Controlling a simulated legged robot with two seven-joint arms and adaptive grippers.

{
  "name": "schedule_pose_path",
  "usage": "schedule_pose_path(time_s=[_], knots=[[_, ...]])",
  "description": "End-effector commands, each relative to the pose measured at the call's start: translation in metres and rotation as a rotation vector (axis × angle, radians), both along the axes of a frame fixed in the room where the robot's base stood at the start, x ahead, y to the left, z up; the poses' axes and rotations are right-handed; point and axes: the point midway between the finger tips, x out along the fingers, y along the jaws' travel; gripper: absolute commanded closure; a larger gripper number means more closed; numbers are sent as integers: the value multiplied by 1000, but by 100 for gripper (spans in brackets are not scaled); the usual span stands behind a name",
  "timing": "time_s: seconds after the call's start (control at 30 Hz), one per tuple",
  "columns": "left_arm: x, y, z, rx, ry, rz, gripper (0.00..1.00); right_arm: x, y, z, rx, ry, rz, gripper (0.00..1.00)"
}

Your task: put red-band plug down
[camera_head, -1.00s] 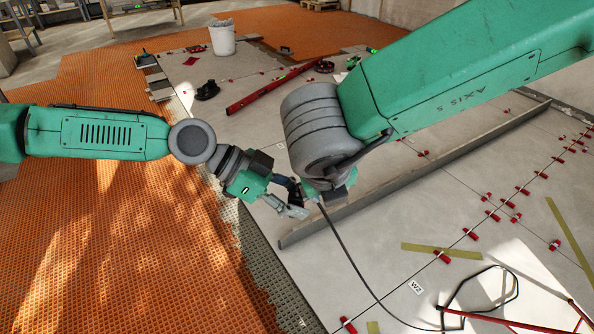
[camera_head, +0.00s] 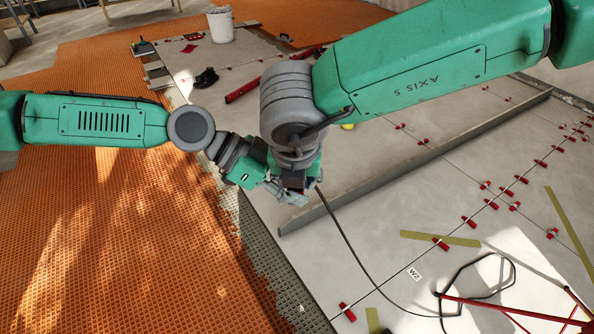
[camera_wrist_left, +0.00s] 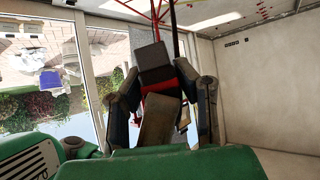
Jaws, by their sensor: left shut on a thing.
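My left gripper (camera_head: 288,193) reaches in from the left over the edge of the pale tiled floor, close beside my right gripper (camera_head: 298,181). In the left wrist view, the left gripper's fingers (camera_wrist_left: 162,108) stand either side of the red-band plug (camera_wrist_left: 157,87), a dark block with a red band, and are shut on it. The plug cannot be made out in the head view. My right gripper is mostly hidden under its own arm, so its jaws cannot be read. A dark cable (camera_head: 352,258) runs from beside the grippers down to the lower right.
A long grey straightedge (camera_head: 420,160) lies across the tiles (camera_head: 380,220). Red levelling clips (camera_head: 440,243) line the joints. A red tubular frame (camera_head: 500,305) stands at lower right. Orange matting (camera_head: 130,230) fills the left; a white bucket (camera_head: 220,24) stands behind.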

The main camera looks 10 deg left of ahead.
Motion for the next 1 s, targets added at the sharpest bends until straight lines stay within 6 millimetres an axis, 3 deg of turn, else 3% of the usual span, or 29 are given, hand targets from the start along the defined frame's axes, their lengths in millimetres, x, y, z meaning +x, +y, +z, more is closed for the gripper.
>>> schedule_pose_path(time_s=[0.2, 0.23, 0.3, 0.4, 0.43, 0.47, 0.5, 0.83, 1.0], knots=[[1, 0, 2, -2, -3, 3, 100, 0, 0, 0, 0, 0, 1, 69], [1, 0, 2, -2, -3, 3, 100, 0, 0, 0, 0, 0, 1, 72], [1, 0, 2, -2, -3, 3, 100, 0, 0, 0, -1, 0, 1, 97], [1, 1, 2, -1, -3, 3, 100, 0, 0, -1, -1, 0, 1, 100], [1, 1, 2, -1, -3, 3, 64, 0, 0, 0, -1, 0, 1, 100], [1, 1, 2, -1, -3, 3, 54, 0, 0, 0, -1, 0, 1, 100], [1, 1, 2, -1, -3, 2, 50, 0, 0, 0, 0, 0, 1, 100], [1, 2, 2, 0, -1, 2, 50, 0, 1, 1, 4, -2, 3, 100], [1, 20, 14, -1, -2, 5, 50, 0, 2, 2, 4, -2, 3, 100]])
